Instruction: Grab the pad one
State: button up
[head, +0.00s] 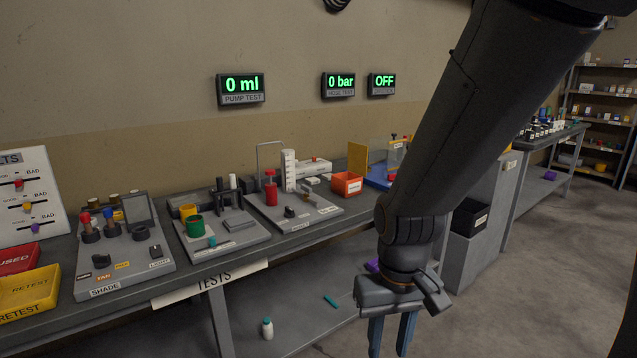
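My gripper (391,335) hangs at the lower middle right, pointing down. Its two blue-grey fingers are apart, with nothing seen between them; their tips run near the bottom edge of the picture. It is in front of the test bench, beside the lower shelf. No label reading "pad" is legible, so I cannot tell which thing is the pad one. On the lower shelf lie a purple item (373,265), partly hidden behind my gripper, and a small teal item (331,301).
The bench (262,254) carries a shade board (130,265), a board with yellow and green cups (220,246), another test board (300,212) and an orange bin (347,184). A yellow retest tray (30,291) is at left. A black bin (469,217) stands right of my arm. Floor at right is clear.

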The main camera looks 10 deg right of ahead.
aim_at(313, 180)
jog(key=u, duration=0.2)
jog(key=k, duration=0.35)
jog(key=z, duration=0.75)
jog(key=i, duration=1.55)
jog(key=u, duration=0.7)
